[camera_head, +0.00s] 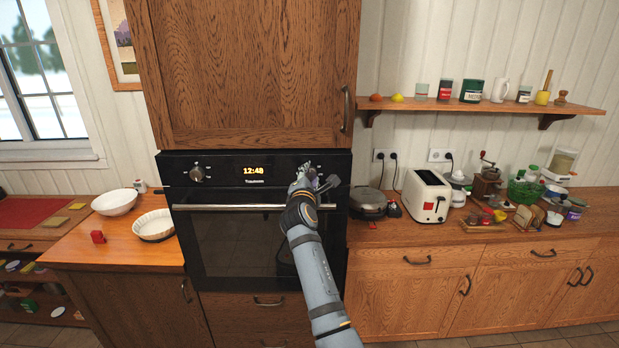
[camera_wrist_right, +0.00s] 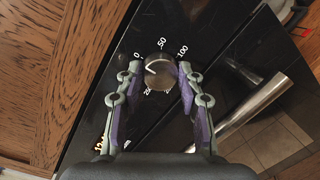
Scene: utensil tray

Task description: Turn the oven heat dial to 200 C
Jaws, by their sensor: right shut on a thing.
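The oven (camera_head: 222,182) is a black built-in unit with a control panel across its top. In the right wrist view the heat dial (camera_wrist_right: 158,76) is a round knob with 0, 50 and 100 printed around it. My right gripper (camera_wrist_right: 161,70) is shut on the dial, one finger on each side. In the head view my right gripper (camera_head: 308,176) covers the dial. My left gripper is out of view.
Another knob (camera_head: 197,173) is at the panel's left, beside the lit clock display (camera_head: 253,171). The oven's bar handle (camera_head: 235,207) runs just below the panel and passes near my right arm. A wooden cabinet (camera_head: 250,75) is above. A toaster (camera_head: 427,195) stands on the right counter.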

